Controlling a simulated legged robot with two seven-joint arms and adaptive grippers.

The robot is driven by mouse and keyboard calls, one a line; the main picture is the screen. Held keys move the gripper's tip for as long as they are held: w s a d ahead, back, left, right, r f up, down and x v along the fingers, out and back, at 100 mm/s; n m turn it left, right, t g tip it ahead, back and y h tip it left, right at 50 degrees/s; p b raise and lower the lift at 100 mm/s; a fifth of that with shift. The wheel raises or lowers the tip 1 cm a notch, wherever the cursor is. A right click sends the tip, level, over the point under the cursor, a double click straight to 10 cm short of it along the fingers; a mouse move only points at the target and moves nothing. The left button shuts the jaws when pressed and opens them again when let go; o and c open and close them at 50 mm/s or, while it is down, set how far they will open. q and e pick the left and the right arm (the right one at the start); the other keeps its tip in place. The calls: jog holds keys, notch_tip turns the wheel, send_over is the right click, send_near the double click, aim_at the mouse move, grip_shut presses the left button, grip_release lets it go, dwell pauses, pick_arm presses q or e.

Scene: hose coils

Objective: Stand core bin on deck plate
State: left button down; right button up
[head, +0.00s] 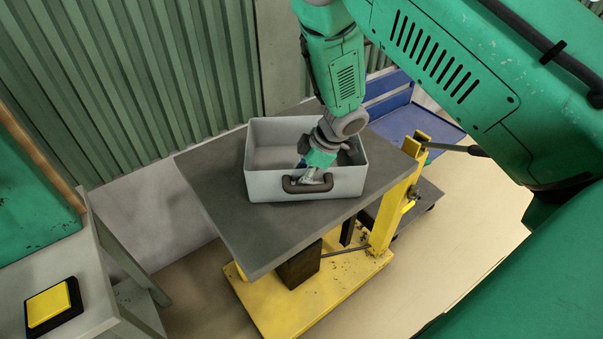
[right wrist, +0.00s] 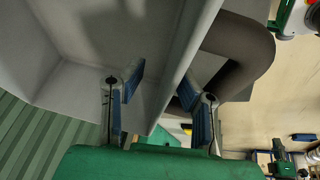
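The core bin (head: 215,180) is a pale grey open box with a dark handle (head: 308,184) on its near wall. It appears to rest upright on the dark grey deck plate (head: 235,228), which tops a yellow lift cart. My right gripper (head: 318,172) reaches down at the bin's near wall, beside the handle. In the right wrist view, my right gripper (right wrist: 163,95) has its two blue-padded fingers apart, one on the inner side of the bin wall (right wrist: 176,68), the other on the handle side. Gaps show between pads and wall. My left gripper is out of view.
A grey bench (head: 70,270) with a yellow-topped pad (head: 48,302) stands at the left. A corrugated green wall (head: 130,80) is behind. A blue cart (head: 425,125) stands beyond the plate.

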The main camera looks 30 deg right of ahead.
jog(key=shift+f, duration=0.1)
jog(key=shift+s, duration=0.1)
jog(key=shift+p+v, duration=2.25)
jog(key=shift+v, duration=1.75)
